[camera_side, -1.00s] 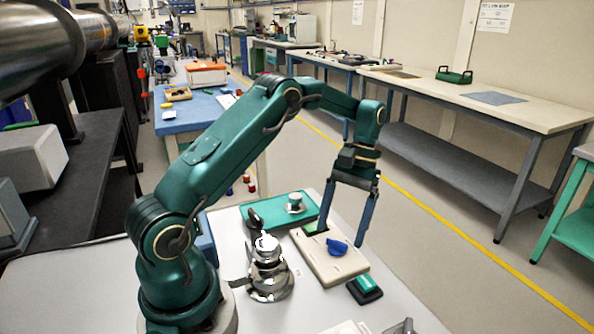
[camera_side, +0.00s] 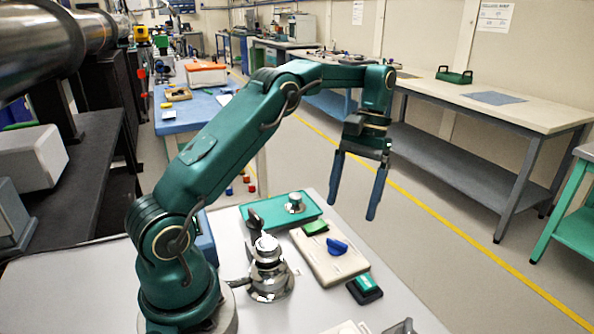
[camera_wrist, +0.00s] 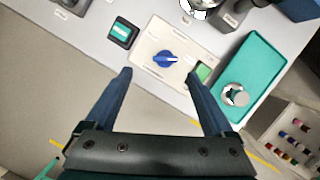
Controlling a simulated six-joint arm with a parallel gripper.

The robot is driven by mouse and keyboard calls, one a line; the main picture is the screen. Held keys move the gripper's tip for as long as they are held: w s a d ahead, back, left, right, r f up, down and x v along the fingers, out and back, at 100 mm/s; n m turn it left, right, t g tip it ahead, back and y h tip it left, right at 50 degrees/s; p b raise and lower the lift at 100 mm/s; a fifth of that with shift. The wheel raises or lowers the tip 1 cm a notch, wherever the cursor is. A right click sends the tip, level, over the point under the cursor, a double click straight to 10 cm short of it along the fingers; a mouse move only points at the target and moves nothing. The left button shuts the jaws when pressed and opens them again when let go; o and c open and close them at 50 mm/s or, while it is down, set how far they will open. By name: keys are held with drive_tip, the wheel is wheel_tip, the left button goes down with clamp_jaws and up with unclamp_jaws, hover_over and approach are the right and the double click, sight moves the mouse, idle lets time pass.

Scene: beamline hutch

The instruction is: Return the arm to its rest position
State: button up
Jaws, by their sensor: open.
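My gripper (camera_side: 355,201) is open and empty, raised above the white table with its two blue fingers pointing down. It also shows in the wrist view (camera_wrist: 160,75), fingers spread. Below it on the table is a beige panel (camera_side: 318,262) with a blue knob (camera_side: 337,247) and a green block (camera_side: 315,228). In the wrist view the blue knob (camera_wrist: 166,60) appears between the fingertips, and the green block (camera_wrist: 204,71) is partly behind the right finger. No finger appears to touch anything.
A green tray (camera_side: 258,219) with a round metal-topped part (camera_side: 295,203) lies behind the panel. A shiny metal fixture (camera_side: 268,270) stands left of it, and a dark box with a green top (camera_side: 365,288) right of it. The air around my gripper is free.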

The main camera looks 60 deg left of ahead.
drive_tip(key=s+d+r+m+t+y, duration=0.1)
drive_tip(key=s+d+r+t, duration=0.1)
drive_tip(key=s+d+r, duration=0.3)
drive_tip(key=s+d+r+m+t+y, duration=0.1)
drive_tip(key=s+r+m+t, duration=0.15)
drive_tip(key=r, duration=0.35)
drive_tip(key=s+d+f+m+t, duration=0.2)
drive_tip(key=s+f+t, duration=0.2)
drive_tip(key=s, duration=0.4)
drive_tip(key=shift+s+d+f, duration=0.2)
drive_tip(key=shift+d+f, duration=0.05)
drive_tip(key=shift+f, duration=0.6)
